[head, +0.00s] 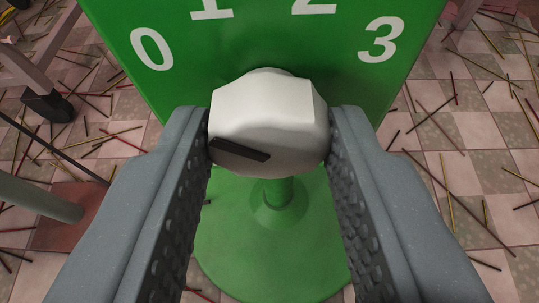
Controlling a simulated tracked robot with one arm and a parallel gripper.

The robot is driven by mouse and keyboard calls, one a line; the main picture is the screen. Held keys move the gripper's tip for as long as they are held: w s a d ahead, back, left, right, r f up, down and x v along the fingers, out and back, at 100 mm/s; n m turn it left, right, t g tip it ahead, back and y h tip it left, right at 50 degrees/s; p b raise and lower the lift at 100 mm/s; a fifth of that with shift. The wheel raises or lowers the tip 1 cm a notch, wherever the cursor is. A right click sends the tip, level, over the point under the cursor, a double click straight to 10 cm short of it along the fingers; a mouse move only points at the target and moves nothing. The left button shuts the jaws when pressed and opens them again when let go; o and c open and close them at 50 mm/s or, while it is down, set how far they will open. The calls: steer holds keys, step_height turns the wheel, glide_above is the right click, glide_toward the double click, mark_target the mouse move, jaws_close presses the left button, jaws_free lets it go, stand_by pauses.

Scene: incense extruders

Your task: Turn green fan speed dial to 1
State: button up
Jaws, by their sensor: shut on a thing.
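The white fan speed dial (266,110) sits in the centre of the head view, on the front of a green panel (260,45). The panel bears white marks 0, 1, 2 and 3 in an arc above the dial. A dark pointer bar (240,149) lies on the dial's lower left face, slanting down to the right. My gripper (268,140) is shut on the dial, one ridged grey finger at its left side and one at its right. The tops of the 1 and 2 are cut off by the frame edge.
A green stem (279,193) and round green base (270,252) stand below the panel. Thin incense sticks lie scattered over the checkered tile floor (480,130). At the left are grey frame legs, a caster wheel (48,106) and a pale tube (40,197).

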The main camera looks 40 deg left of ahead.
steer(key=m, duration=0.1)
steer(key=m+g+y, duration=0.1)
steer(key=shift+w+d+f+m+y, duration=0.1)
steer(key=shift+d+m+y, duration=0.1)
steer(key=shift+m+y, duration=0.1)
steer(key=shift+m+y+b, duration=0.5)
steer(key=shift+m+b, duration=0.2)
steer(key=shift+b, duration=0.15)
steer(key=shift+w+d, duration=0.1)
steer(key=o, duration=1)
steer(key=p+v, duration=0.3)
steer(key=v, duration=1)
steer(key=shift+d+r, duration=0.3)
